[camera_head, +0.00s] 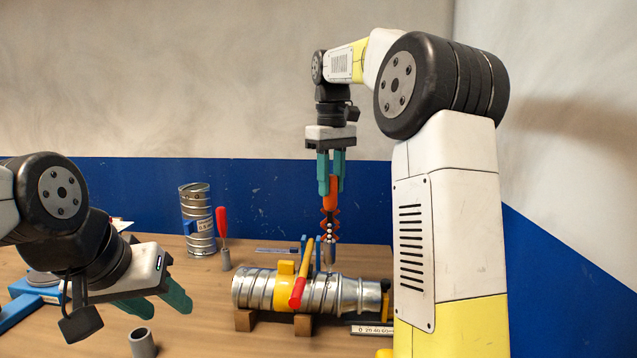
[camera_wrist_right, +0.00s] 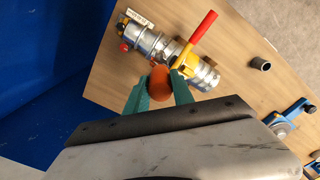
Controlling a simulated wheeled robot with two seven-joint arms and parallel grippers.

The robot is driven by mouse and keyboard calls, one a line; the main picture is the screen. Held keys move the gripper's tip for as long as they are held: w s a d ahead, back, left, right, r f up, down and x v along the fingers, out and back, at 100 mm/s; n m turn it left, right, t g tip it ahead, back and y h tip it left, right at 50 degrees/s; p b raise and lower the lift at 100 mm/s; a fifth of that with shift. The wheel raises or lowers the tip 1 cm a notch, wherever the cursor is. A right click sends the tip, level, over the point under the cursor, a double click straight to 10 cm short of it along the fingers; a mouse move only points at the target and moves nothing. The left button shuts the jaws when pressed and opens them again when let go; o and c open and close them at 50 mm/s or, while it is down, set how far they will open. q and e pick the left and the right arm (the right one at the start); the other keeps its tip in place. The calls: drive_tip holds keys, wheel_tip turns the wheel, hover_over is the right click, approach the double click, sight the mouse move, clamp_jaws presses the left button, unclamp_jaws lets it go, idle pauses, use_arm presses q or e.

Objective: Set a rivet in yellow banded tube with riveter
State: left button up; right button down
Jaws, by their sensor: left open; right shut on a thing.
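The yellow banded tube (camera_head: 325,292) is a silver spiral duct lying on wooden blocks, with a yellow band and a red-tipped yellow lever on it. It also shows in the right wrist view (camera_wrist_right: 150,42). My right gripper (camera_head: 330,190) is shut on the orange-handled riveter (camera_head: 330,200) and holds it upright, nose down, over the tube. The riveter's orange handle (camera_wrist_right: 160,82) shows between the fingers in the right wrist view. Its nose is at or just above the tube; contact cannot be told. My left gripper (camera_head: 170,297) is open and empty, left of the tube.
An upright silver duct (camera_head: 197,220) stands at the back left, beside a red-handled tool in a grey holder (camera_head: 225,258). A grey cup (camera_head: 142,342) stands at the front left near a blue device (camera_head: 35,290). Bare table lies between the cup and the tube.

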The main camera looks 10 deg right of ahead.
drive_tip(key=shift+f, duration=0.6)
idle(1.4)
